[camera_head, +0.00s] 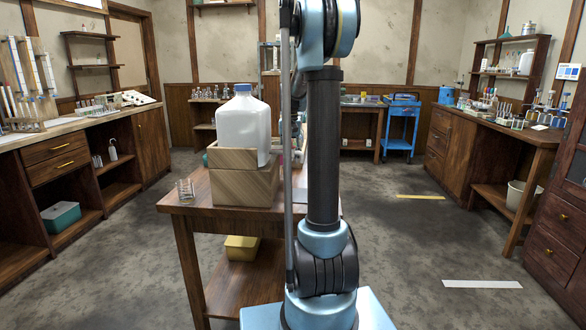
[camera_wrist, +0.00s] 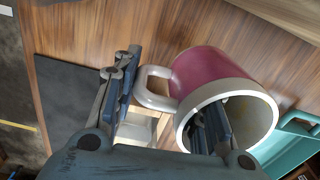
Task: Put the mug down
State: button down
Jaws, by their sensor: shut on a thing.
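The mug (camera_wrist: 207,72) is dark pink outside with a pale rim and a pale handle. It shows in the wrist view, tilted with its open mouth toward the camera. My gripper (camera_wrist: 168,95) is shut on it. One finger reaches into the mouth and the other is on the outer side, by the handle. A wooden tabletop (camera_wrist: 100,40) lies behind the mug. I cannot tell whether the mug touches it.
In the wrist view, a dark mat (camera_wrist: 65,105) lies left and a teal tray (camera_wrist: 292,140) lower right.

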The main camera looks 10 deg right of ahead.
jog(key=shift+f, duration=2.2)
jog(key=c, duration=1)
grip_release()
jog(key=shift+o, duration=0.2)
